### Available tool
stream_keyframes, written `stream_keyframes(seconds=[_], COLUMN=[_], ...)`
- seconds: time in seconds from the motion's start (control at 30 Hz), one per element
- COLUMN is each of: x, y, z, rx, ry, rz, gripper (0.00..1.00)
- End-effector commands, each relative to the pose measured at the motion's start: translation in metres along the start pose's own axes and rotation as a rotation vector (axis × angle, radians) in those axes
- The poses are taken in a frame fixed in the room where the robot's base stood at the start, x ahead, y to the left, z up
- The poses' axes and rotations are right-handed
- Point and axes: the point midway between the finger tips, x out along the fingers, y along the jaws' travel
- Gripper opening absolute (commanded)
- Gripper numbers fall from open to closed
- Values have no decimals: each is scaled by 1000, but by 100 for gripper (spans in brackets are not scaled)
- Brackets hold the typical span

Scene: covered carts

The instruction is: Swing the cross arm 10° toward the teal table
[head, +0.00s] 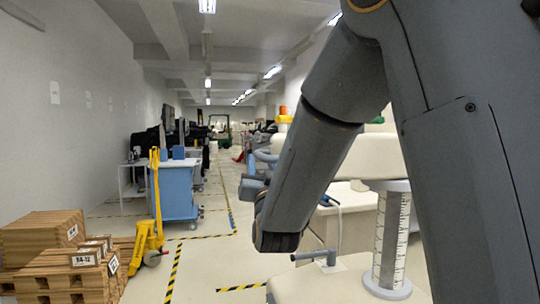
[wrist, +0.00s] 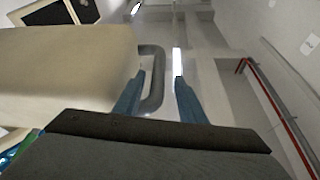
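The cross arm (head: 370,157) is a beige beam on top of a white post with scale marks (head: 393,235), at the right of the head view, partly behind my arm. In the wrist view a beige block (wrist: 65,70), which looks like its end, fills the left and carries a grey loop handle (wrist: 154,80). My gripper (wrist: 158,90) is open, its two blue fingers on either side of the handle's outer bar. A gap shows at the right finger; contact on the left is unclear. In the head view my arm mostly hides the gripper. I cannot identify a teal table.
A beige base with a grey T-handle (head: 318,257) lies below the post. A blue cart (head: 178,190), a yellow pallet jack (head: 147,235) and wooden pallets (head: 50,245) stand at left. Open floor with yellow-black tape (head: 205,238) lies between.

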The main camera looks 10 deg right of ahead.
Motion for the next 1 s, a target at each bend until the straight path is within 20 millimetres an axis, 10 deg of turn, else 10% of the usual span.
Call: stream_keyframes(seconds=[0.87, 1.0], x=[40, 40], y=[2, 3], z=[0, 0], rx=[-2, -2], ry=[-1, -1], rz=[2, 3], gripper=[37, 14])
